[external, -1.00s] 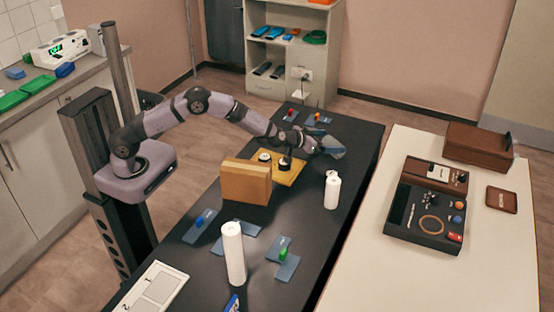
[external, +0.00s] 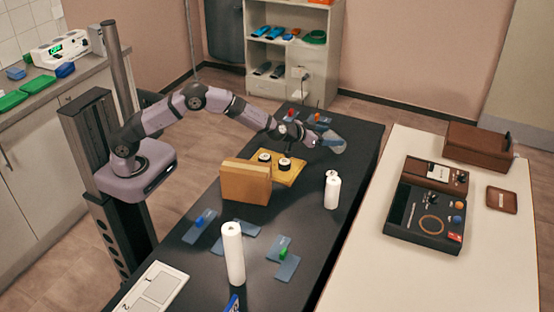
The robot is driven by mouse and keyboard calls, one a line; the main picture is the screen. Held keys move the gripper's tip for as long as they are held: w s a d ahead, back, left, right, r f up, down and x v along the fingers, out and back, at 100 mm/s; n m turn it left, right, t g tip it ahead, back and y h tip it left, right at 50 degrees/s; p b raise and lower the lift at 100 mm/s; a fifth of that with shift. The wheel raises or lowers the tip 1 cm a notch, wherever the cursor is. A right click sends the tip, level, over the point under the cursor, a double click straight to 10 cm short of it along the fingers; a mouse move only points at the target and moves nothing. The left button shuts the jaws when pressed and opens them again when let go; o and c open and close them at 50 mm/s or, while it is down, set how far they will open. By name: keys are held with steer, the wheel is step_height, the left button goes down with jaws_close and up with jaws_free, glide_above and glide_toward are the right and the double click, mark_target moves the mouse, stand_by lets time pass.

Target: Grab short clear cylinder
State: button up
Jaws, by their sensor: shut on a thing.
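My gripper (external: 318,138) is over the far part of the black table, to the right of the wooden board. A bluish see-through piece, apparently the short clear cylinder (external: 334,137), is at my gripper's end, and the jaws are shut on it. It looks tilted. The fingers blend into it, so their exact contact is hard to make out. I cannot tell for sure whether it is clear of the tabletop.
A wooden board (external: 289,178) carries two dark-and-white rolls (external: 284,163), behind a wooden block (external: 246,181). A short white bottle (external: 332,190) and a tall white cylinder (external: 234,255) stand nearer. Small blue pads with coloured pieces lie around. A cream table (external: 400,285) is at right.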

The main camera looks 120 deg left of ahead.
step_height(320, 180, up, 8)
steer(key=shift+f+p, duration=0.15)
steer(key=shift+p, duration=0.9)
